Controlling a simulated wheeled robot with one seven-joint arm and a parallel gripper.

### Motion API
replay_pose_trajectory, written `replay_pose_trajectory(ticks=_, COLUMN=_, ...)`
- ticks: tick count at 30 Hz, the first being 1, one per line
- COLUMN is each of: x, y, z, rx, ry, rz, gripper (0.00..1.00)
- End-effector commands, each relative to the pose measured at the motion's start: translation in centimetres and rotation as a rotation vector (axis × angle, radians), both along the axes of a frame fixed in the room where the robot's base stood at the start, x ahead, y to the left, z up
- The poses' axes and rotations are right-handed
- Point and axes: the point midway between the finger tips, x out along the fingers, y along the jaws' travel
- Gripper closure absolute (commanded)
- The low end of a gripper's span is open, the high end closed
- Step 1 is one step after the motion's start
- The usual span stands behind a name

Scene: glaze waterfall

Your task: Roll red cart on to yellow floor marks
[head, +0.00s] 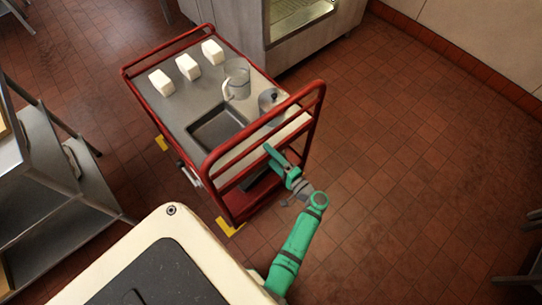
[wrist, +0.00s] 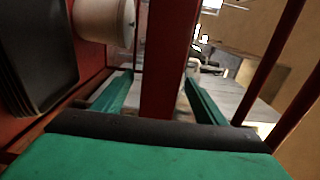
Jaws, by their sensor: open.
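The red cart (head: 226,164) stands upright in the middle of the head view, its grey top loaded. One yellow floor mark (head: 229,227) shows at the cart's near left corner. Another yellow floor mark (head: 161,143) shows along its left side. Any other marks are hidden. My gripper (head: 275,163) is at the cart's near end, by the red handle frame. In the wrist view, a red bar (wrist: 168,60) of the cart lies between the two green fingers of my gripper (wrist: 158,92), which are apart. I cannot tell whether either finger touches the bar.
On the cart are white blocks (head: 188,66), a clear jug (head: 237,78), a lidded pot (head: 271,100) and a dark tray (head: 216,127). A steel cabinet (head: 262,40) stands behind. Steel shelving (head: 50,190) is at left. The tiled floor at right (head: 420,160) is clear.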

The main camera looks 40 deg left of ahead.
Motion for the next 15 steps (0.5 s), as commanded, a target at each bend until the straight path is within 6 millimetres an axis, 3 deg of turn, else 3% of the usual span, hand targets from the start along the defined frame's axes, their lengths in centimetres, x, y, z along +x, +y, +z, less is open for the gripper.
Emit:
replay_pose_trajectory(ticks=11, x=0.08, y=0.7, z=-0.03, rx=-0.001, ry=0.0, rz=-0.001, gripper=0.34)
replay_pose_trajectory(ticks=15, x=0.13, y=0.65, z=-0.04, rx=-0.001, ry=0.0, rz=-0.003, gripper=0.63)
